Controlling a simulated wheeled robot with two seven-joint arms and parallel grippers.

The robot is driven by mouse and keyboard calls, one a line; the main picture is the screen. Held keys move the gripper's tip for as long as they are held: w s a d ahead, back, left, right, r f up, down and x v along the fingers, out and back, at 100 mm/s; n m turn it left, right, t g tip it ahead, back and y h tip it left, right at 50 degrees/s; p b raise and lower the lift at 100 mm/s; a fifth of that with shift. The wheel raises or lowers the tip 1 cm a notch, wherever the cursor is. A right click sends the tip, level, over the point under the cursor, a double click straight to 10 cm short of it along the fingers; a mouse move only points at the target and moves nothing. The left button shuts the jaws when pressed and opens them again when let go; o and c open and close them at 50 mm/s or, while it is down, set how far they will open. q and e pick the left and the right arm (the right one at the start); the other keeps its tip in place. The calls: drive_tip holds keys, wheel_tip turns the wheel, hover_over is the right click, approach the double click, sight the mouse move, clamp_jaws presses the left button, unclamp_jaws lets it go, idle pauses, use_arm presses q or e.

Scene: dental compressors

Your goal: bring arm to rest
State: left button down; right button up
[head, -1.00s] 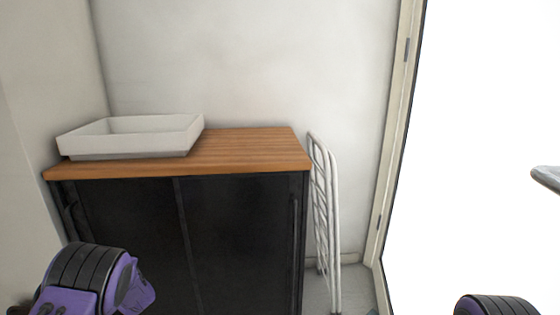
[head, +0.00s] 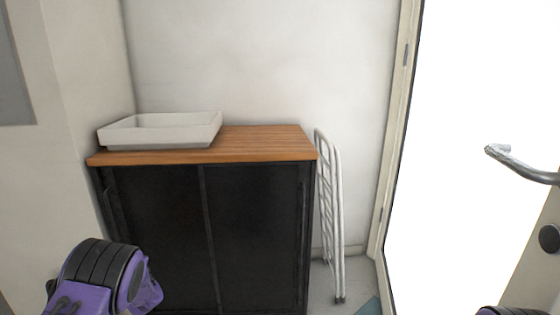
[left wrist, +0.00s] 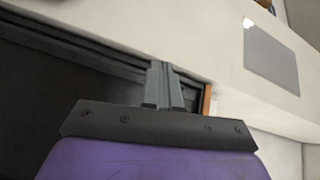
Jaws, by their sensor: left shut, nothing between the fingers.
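My left arm shows at the lower left of the head view as a purple and black link, in front of the black cabinet; its gripper is out of that frame. In the left wrist view my left gripper (left wrist: 163,88) is shut and empty, its grey fingers together. A dark panel lies behind it to the left and a pale wall to the right. Of my right arm only a small purple and black piece shows at the bottom right corner of the head view, and its gripper is not seen.
A black cabinet (head: 255,230) with a wooden top (head: 265,142) carries a white basin (head: 160,130). A white folded rack (head: 332,215) leans beside it. A door handle (head: 520,163) is at the right, by a bright opening. A grey panel (left wrist: 270,57) is on the wall.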

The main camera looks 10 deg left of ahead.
use_arm(q)
drive_tip(key=s+d+f+n+t+h+p, duration=0.1)
drive_tip(key=s+d+f+n+h+p, duration=0.6)
drive_tip(key=s+d+f, duration=0.65)
drive_tip(key=s+d+r+g+h+p, duration=0.2)
drive_tip(key=s+d+h+p, duration=0.1)
drive_tip(key=s+d, duration=0.5)
drive_tip(key=s+d+r+n+g+h+p, duration=0.1)
drive_tip(key=s+d+p, duration=0.5)
drive_tip(key=s, duration=0.9)
wheel_tip(320, 180, up, 3)
drive_tip(key=d+g+h, duration=0.1)
drive_tip(key=d+h, duration=0.1)
drive_tip(key=shift+s+d+f, duration=0.15)
drive_tip(key=shift+d+f, duration=0.05)
drive_tip(key=shift+d, duration=0.1)
